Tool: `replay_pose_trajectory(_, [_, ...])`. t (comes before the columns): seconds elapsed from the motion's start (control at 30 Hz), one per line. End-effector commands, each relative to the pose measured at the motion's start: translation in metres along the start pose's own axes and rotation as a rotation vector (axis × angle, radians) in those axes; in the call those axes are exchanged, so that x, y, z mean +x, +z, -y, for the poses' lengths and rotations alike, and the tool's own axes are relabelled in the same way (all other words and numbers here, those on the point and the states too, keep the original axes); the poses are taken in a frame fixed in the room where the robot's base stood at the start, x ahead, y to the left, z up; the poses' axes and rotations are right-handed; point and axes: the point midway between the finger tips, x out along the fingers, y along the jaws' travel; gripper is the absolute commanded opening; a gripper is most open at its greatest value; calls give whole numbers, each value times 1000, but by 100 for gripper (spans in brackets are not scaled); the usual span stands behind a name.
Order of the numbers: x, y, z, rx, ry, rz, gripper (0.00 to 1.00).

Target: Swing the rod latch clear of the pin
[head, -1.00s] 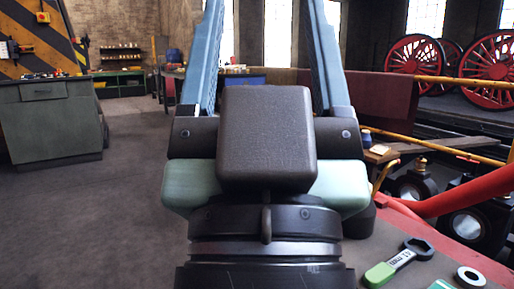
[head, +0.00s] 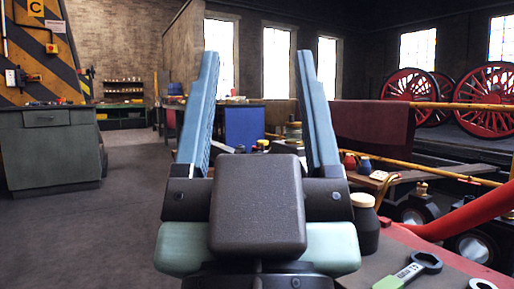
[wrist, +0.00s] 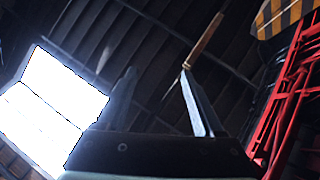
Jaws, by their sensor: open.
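My gripper (head: 258,55) stands upright in the middle of the head view, its two blue fingers wide apart with nothing between them. In the wrist view my gripper (wrist: 158,72) points up toward the dark roof, also empty. I cannot make out the rod latch or the pin in either view. A thick red bar (head: 465,215) runs in from the right edge of the head view, to the right of my gripper and apart from it. I cannot tell what it belongs to.
A red bench top (head: 392,243) at the lower right bears a green-handled spanner (head: 410,270). A dark bottle (head: 365,222) stands beside my gripper. Red wheels (head: 410,95) and yellow rails (head: 470,106) are behind. A grey cabinet (head: 50,148) stands left; the floor (head: 100,235) there is clear.

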Motion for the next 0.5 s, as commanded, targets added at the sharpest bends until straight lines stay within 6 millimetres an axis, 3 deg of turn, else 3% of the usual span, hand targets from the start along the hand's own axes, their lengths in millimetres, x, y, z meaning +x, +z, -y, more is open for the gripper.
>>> replay_pose_trajectory(0.03, [0, 0, 0, 0, 0, 0, 61])
replay_pose_trajectory(0.17, [5, -5, 0, 0, 0, 0, 37])
replay_pose_trajectory(0.37, [32, -30, 0, 0, 0, 0, 1])
replay_pose_trajectory(0.5, [64, -61, 0, 0, 0, 0, 0])
